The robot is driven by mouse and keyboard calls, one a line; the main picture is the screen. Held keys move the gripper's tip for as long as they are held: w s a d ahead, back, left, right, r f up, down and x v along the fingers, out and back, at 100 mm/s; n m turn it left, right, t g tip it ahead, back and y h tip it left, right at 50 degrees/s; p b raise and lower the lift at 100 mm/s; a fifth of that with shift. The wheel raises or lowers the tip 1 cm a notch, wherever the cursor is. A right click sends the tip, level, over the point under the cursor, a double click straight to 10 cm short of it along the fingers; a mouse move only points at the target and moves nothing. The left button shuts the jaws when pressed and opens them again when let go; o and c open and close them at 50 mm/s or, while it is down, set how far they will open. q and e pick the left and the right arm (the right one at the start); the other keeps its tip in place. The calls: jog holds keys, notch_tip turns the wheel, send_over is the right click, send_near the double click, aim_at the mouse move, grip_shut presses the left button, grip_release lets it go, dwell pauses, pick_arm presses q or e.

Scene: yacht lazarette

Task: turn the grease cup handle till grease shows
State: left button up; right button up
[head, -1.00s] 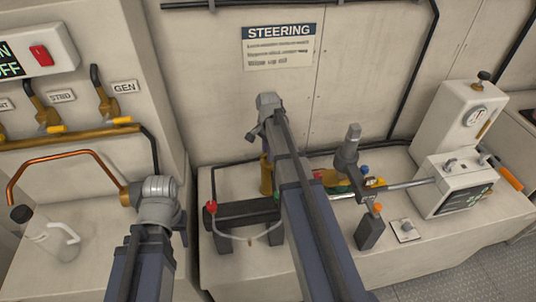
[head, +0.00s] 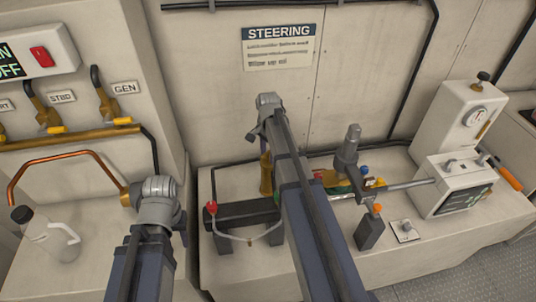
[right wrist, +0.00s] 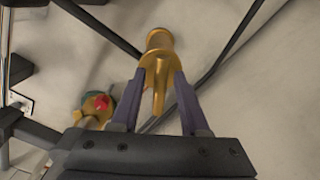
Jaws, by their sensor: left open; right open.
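The brass grease cup (right wrist: 160,40) shows at the top centre of the right wrist view, with its flat handle (right wrist: 158,97) pointing toward the palm. In the head view the brass cup (head: 266,178) is partly hidden behind my right arm. My right gripper (right wrist: 160,76) is open, one finger on each side of the handle. Whether either finger touches it I cannot tell. No grease is visible. My left gripper (head: 160,192) is at the left, well apart from the cup; only its arm's grey end shows and its fingertips are hidden.
A pale jug (head: 52,236) stands at the left below a copper pipe (head: 62,155). A grey upright post (head: 347,148) and a rod (head: 408,185) lie right of my right arm. A white control box (head: 455,182) stands further right.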

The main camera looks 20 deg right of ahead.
notch_tip(320, 180, up, 8)
jog(key=p, duration=0.7)
jog(key=shift+f, duration=0.15)
pick_arm(q)
notch_tip(320, 180, up, 8)
jog(key=shift+f, duration=0.2)
pick_arm(e)
jog(key=shift+f, duration=0.1)
